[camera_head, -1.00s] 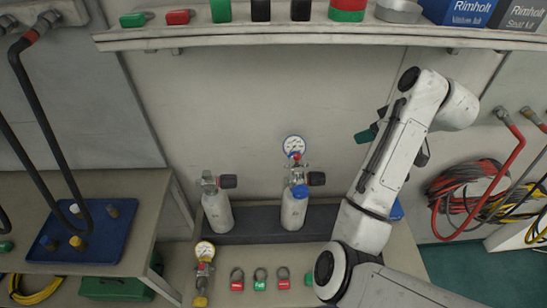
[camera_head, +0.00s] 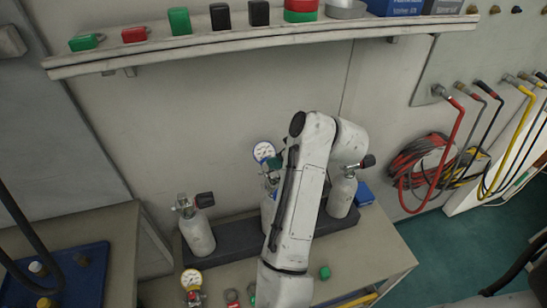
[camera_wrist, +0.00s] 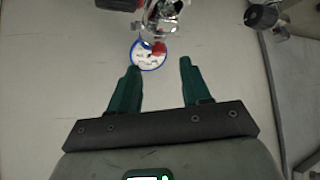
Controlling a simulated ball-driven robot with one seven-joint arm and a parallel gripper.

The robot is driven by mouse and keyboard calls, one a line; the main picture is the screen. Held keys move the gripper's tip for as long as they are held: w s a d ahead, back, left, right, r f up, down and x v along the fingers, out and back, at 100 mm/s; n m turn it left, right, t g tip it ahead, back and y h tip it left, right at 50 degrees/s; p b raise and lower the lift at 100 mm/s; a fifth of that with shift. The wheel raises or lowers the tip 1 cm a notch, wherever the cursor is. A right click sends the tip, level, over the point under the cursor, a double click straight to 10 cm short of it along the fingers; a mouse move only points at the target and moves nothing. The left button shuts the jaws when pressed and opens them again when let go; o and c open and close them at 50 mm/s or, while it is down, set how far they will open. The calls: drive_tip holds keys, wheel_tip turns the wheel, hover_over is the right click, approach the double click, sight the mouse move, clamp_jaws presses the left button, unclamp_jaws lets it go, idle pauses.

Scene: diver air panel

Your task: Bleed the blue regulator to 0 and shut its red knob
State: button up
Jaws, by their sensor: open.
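The blue-rimmed white gauge (camera_head: 263,151) of the blue regulator stands above the middle cylinder (camera_head: 267,210), which my arm partly hides in the head view. In the wrist view, the gauge (camera_wrist: 144,60) lies just beyond my fingertips, below the chrome regulator body (camera_wrist: 164,16). The red knob (camera_wrist: 158,48) shows in front of the gauge's edge. The needle reading is too small to tell. My gripper (camera_wrist: 159,66) is open, its two green fingers spread and empty, pointing at the gauge, with no visible contact. In the head view only a bit of green finger shows beside the arm.
A left cylinder (camera_head: 198,236) and a right cylinder (camera_head: 342,194) flank the middle one on a dark base. A yellow-fitted gauge (camera_head: 191,278) stands at the bench front. A shelf (camera_head: 250,38) runs above. Red hoses (camera_head: 456,135) hang at right.

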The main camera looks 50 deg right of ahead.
drive_tip(key=shift+x, duration=2.05)
clamp_jaws()
